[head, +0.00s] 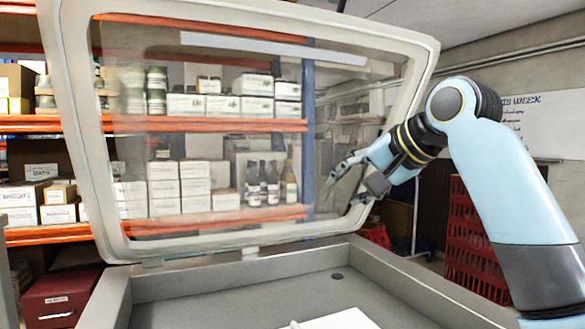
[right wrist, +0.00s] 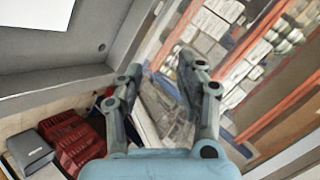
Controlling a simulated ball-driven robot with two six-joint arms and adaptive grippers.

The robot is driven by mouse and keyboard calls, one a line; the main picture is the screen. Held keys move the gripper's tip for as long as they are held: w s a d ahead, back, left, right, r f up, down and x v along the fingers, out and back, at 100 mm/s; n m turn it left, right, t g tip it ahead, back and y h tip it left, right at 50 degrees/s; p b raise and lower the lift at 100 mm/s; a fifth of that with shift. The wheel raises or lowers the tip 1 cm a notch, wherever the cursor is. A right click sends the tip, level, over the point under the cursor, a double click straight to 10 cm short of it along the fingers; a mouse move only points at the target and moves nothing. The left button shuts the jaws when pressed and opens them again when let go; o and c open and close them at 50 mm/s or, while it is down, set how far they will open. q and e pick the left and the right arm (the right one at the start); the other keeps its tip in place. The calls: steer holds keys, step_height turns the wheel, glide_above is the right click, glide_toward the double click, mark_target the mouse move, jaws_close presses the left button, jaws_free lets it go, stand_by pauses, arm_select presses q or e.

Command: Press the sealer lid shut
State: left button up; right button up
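The sealer lid (head: 72,130) is a clear panel in a pale frame, standing raised and tilted back over the sealer base (head: 115,292). The grey chamber floor (head: 230,300) is exposed, with part of a white flat item (head: 340,321) at the bottom edge. My right gripper (head: 342,184) is at the lid's right side and overlaps its frame; whether it touches the frame is unclear. In the right wrist view its two fingers (right wrist: 160,68) are spread apart with nothing clearly held. The base's grey chamber also shows there (right wrist: 60,62). My left gripper is not in view.
Orange-beamed shelves (head: 215,126) with white boxes, jars and bottles stand behind the lid. Red crates (head: 478,235) are stacked at the right behind my arm. A dark red box (head: 58,298) is at the lower left. The space above the chamber looks clear.

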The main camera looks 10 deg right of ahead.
step_height(320, 180, up, 40)
steer(key=a+m+t+y, duration=0.3)
steer(key=m+y, duration=0.1)
steer(key=y, duration=0.1)
steer(key=p+x, duration=0.4)
steer(key=x, duration=0.6)
steer(key=shift+w+r, duration=0.15)
steer(key=shift+w, duration=0.1)
jaws_close()
